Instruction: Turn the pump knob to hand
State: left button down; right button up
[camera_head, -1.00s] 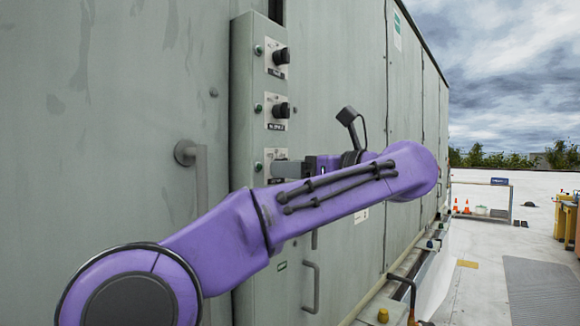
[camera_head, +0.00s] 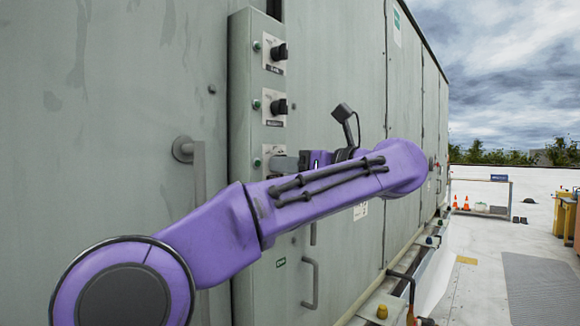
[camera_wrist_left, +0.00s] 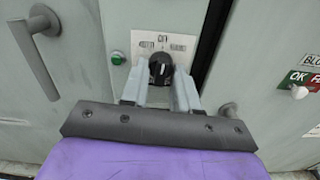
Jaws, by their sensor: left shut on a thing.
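A grey-green control box (camera_head: 242,140) on the cabinet wall carries three switch plates in a column. The upper knob (camera_head: 279,52) and the middle knob (camera_head: 280,106) are black and clear of my arm. My left gripper (camera_head: 284,165) is at the lowest plate (camera_head: 272,150), and in the wrist view its fingers (camera_wrist_left: 162,85) are shut on a black knob (camera_wrist_left: 160,66), one on each side. That knob has a pale pointer mark. The lettering on its plate (camera_wrist_left: 180,38) is too blurred to read surely. My fingers and arm hide this knob in the head view. My right gripper is not in view.
A green button (camera_head: 257,162) sits left of the gripped knob. A door handle (camera_head: 190,160) sticks out left of the box, and another handle (camera_head: 312,285) is below right. Pipes and a ledge (camera_head: 385,295) run along the wall foot. Open roof lies right.

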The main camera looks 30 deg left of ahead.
pick_arm(q)
jog(key=shift+s+m+p, duration=0.1)
jog(key=shift+m+p, duration=0.2)
jog(key=shift+m, duration=3.3)
jog(key=c, duration=0.9)
grip_release()
jog(key=shift+o, duration=0.2)
jog(key=shift+d, duration=0.1)
jog(key=d, duration=1)
jog(key=shift+s+d, duration=0.15)
jog(key=shift+s, duration=0.25)
jog(key=shift+r, duration=0.1)
